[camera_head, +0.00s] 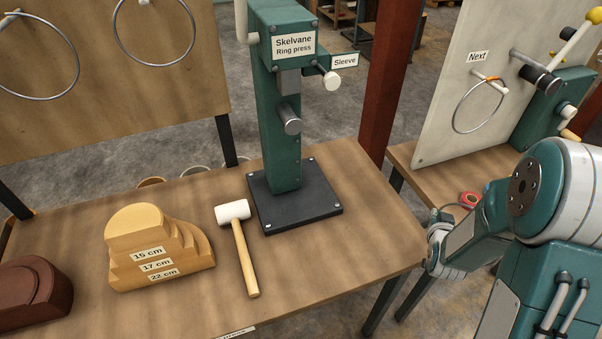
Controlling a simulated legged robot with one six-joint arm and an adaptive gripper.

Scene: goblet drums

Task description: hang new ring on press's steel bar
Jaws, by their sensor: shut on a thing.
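The ring press (281,120) is a teal column on a black base plate. Its short steel bar (290,121) sticks out toward me, with no ring on it. A steel ring (455,115) with an orange mark hangs from a peg on the pale board labelled "Next". My arm comes in from the right, and my gripper (437,248) is low beside the bench's right end, well apart from the press. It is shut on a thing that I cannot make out. A thin dark curve shows just above it; whether it is a ring or a cable is unclear.
A white-headed mallet (240,245) and a stepped wooden block (158,250) marked in centimetres lie on the bench (350,245). A dark red block (35,290) is at left. A red post (390,75) stands behind. Two larger rings hang on the left board (100,100).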

